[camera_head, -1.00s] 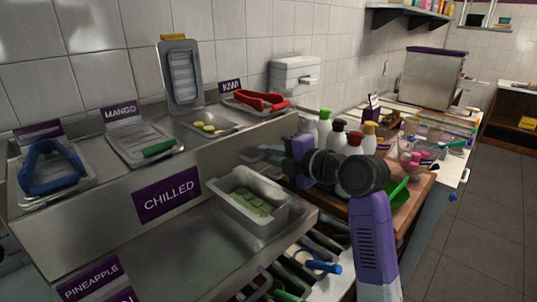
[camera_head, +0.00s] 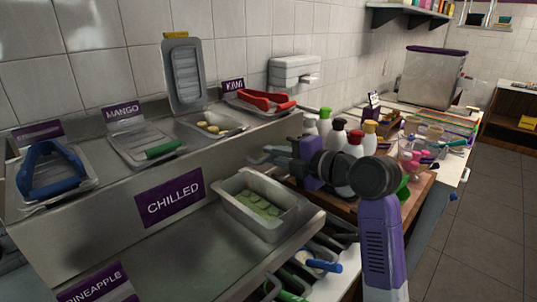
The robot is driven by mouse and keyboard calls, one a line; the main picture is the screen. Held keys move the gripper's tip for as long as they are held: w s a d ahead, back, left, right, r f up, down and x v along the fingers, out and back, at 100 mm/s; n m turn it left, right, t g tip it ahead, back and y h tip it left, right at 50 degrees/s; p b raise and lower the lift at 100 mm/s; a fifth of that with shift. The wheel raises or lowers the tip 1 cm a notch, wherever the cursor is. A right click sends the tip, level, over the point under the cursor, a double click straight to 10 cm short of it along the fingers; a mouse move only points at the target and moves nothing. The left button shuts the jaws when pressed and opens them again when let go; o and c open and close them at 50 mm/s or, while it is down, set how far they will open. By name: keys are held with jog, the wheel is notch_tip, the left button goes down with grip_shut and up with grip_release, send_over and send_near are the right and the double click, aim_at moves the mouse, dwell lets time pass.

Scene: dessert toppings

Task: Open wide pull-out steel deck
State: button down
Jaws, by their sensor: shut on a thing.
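The wide steel deck (camera_head: 190,262) lies in the lower left, below a purple CHILLED sign (camera_head: 169,197). A steel tray (camera_head: 246,220) of green slices sits on it near its right corner. My gripper (camera_head: 268,154) is just beyond the tray, by the right end of the raised steel tier. It is shut at the deck's far right side, with my dark wrist and purple arm reaching in from the right. The exact spot it grips is too small and partly hidden to make out.
The raised tier (camera_head: 55,222) holds topping bins, blue tongs (camera_head: 50,170) and red tongs (camera_head: 262,100). Several bottles (camera_head: 325,122) stand close behind my wrist on a wooden board. A bay with blue- and green-handled utensils (camera_head: 318,265) lies below the deck's right edge. The floor at right is clear.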

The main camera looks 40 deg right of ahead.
jog(key=shift+s+f, duration=0.1)
jog(key=shift+s, duration=1.4)
jog(key=c, duration=1.5)
grip_release()
jog(key=shift+s, duration=0.1)
jog(key=shift+b+v, duration=0.85)
jog(key=shift+v, duration=3.05)
